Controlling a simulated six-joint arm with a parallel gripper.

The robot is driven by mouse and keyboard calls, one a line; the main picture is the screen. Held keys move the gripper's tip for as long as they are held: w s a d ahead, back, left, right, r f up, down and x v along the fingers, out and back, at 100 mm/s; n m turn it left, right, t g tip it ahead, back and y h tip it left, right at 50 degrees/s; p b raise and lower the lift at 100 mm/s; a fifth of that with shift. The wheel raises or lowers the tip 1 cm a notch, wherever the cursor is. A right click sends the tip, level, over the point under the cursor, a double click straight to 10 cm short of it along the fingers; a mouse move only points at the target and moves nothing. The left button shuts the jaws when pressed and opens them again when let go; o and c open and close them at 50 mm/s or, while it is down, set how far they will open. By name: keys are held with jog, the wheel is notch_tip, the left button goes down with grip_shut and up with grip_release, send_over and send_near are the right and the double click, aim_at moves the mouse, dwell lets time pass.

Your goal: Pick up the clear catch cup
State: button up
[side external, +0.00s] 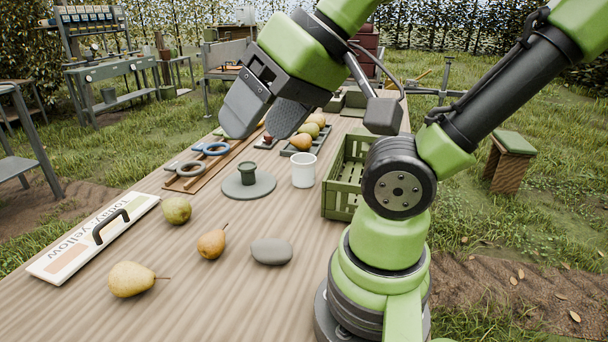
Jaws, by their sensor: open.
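My gripper (260,126) hangs high over the table at the upper middle, its two broad grey fingers spread apart with nothing seen between them. A small whitish cup (303,173) stands upright on the table, below and to the right of the fingers. It is the nearest match to the clear catch cup, but I cannot tell whether it is see-through. A small dark green cup (248,171) stands on a round grey disc (238,189) to its left. My gripper is apart from both cups.
Three loose pears (132,280) and a grey stone-like lump (272,251) lie in front. A green slatted crate (340,183) stands right of the whitish cup. Ring-handled tools (186,170) lie left; a handled board (80,248) lies at the left edge. A pear tray (303,147) is behind.

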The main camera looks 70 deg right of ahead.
jog(key=o, duration=0.6)
jog(key=shift+w, duration=0.1)
jog(key=w+d+n+g+h, duration=0.25)
jog(key=w+d+n, duration=0.25)
jog(key=w+d, duration=0.25)
jog(key=n+g+h, duration=0.4)
jog(key=n+g, duration=0.1)
jog(key=n, duration=1.2)
send_over(304, 171)
jog(key=w+d, duration=0.1)
notch_tip(304, 171, down, 22)
jog(key=f, duration=0.1)
jog(key=shift+d+x, duration=0.2)
jog(key=shift+x, duration=1.2)
jog(key=shift+d+x, duration=0.2)
jog(key=shift+x, duration=1.15)
